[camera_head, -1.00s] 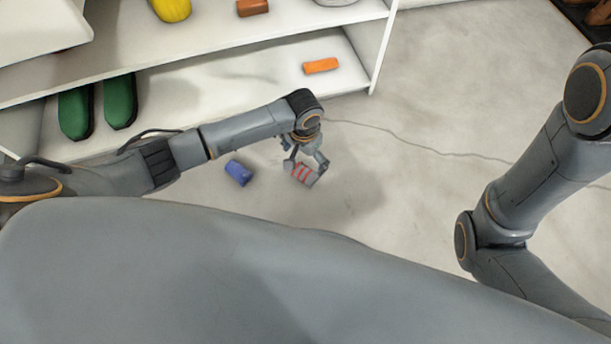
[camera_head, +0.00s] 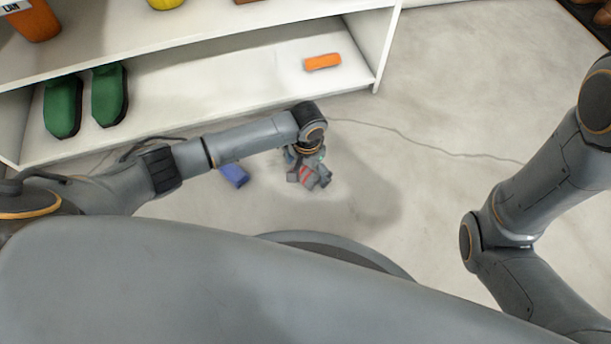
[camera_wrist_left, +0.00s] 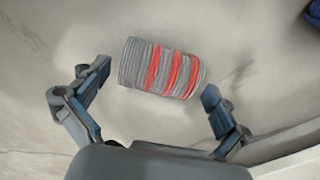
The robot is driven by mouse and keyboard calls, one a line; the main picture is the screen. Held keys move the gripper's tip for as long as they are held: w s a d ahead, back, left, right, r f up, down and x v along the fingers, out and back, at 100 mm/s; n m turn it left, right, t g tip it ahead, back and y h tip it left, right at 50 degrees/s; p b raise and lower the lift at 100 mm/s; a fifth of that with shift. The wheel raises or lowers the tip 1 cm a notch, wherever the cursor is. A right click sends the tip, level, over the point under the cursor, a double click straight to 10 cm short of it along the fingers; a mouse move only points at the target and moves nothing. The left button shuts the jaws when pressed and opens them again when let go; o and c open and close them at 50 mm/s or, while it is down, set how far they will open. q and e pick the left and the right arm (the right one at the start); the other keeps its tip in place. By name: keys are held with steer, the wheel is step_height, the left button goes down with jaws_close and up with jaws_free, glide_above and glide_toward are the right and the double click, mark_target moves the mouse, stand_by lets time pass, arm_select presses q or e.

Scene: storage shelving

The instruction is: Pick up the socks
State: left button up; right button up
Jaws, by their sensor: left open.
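Grey socks with red stripes (camera_wrist_left: 163,68), rolled into a bundle, lie on the floor. They also show in the head view (camera_head: 305,174), partly hidden by my left gripper (camera_head: 310,172). In the left wrist view my left gripper (camera_wrist_left: 152,95) is open, with one finger to the left of the socks and the other at their lower right. The socks lie just ahead of and between the fingertips, and I see no grip on them. A blue rolled bundle (camera_head: 234,175) lies on the floor to the left of my left gripper. My right gripper is out of view.
A white shelf unit (camera_head: 200,92) stands along the back left. Green shoes (camera_head: 63,108) and an orange rolled item (camera_head: 322,62) rest on its lower shelf. An orange container (camera_head: 36,22) is on the upper level. The floor (camera_head: 420,110) to the right is clear.

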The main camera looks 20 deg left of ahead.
arm_select(q)
steer(key=shift+r, duration=0.1)
steer(key=c, duration=1)
